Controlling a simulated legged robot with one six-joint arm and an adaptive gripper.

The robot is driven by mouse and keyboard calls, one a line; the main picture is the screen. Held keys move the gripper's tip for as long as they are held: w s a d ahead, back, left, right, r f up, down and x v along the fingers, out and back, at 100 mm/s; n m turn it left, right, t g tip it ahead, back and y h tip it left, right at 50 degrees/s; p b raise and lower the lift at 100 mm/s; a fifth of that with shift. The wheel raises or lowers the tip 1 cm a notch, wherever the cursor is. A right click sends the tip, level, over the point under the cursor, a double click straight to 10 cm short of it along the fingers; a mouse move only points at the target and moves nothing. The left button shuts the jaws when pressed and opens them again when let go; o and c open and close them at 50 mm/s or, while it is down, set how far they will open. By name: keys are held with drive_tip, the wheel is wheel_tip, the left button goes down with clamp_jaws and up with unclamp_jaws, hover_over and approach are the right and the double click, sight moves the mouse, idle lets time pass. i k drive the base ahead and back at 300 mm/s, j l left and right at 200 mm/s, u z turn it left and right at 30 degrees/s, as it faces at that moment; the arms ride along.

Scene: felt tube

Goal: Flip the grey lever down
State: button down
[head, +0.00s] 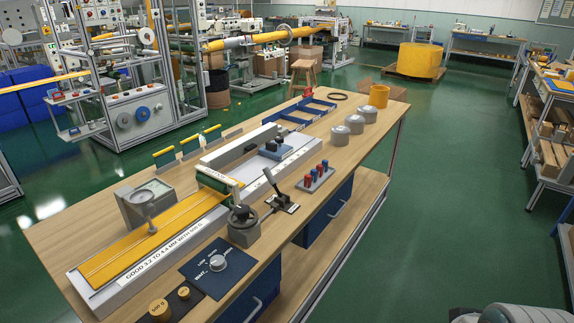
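A small lever (277,186) with a dark grey handle stands on a plate on the workbench, right of the long yellow-topped fixture. It is raised and leans up toward the left, with its foot at a pale bracket on the dark base plate (288,206). My gripper is not in view. A grey and dark rounded shape at the bottom right corner seems to be part of my own body, well apart from the lever.
The wooden workbench (52,237) is crowded. Near the lever are a black knob on a grey block (243,228), a tray of red and blue pegs (316,178) and a dark dial panel (202,275). Grey weights (340,136) stand farther back. Green floor right of the bench is clear.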

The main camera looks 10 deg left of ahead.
sight(267, 172)
drive_tip(key=i+l, duration=0.1)
drive_tip(key=i, duration=0.45)
drive_tip(key=i+l+u, duration=0.15)
drive_tip(key=i, duration=0.4)
drive_tip(key=i+j, duration=0.25)
